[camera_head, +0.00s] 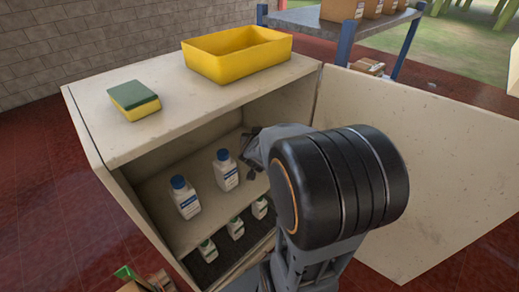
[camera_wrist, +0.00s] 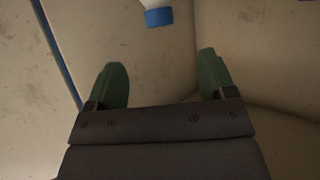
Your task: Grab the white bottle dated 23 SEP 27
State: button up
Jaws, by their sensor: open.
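Two white bottles with blue caps stand upright on the cabinet's upper shelf in the head view, a nearer left bottle (camera_head: 187,201) and a farther right bottle (camera_head: 227,173). Their labels are too small to read, so I cannot tell which is dated 23 SEP 27. My gripper (camera_head: 253,168) is inside the cabinet, just right of the right bottle, partly hidden by my arm. In the wrist view, my gripper (camera_wrist: 162,80) is open and empty. A blue-capped bottle (camera_wrist: 155,4) shows at the top edge, beyond the fingertips and mostly out of frame.
Several small green-capped bottles (camera_head: 236,229) stand on the lower dark shelf. The cabinet (camera_head: 150,137) has its door (camera_head: 420,150) open to the right. A yellow bin (camera_head: 238,62) and a sponge (camera_head: 133,98) lie on top. A blue-posted rack (camera_head: 345,42) stands behind.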

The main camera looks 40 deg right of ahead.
jog(key=shift+b+x, duration=0.55)
jog(key=shift+x, duration=5.3)
jog(key=shift+d+r, duration=0.1)
jog(key=shift+c, duration=0.4)
grip_shut()
jog(key=shift+r, duration=0.1)
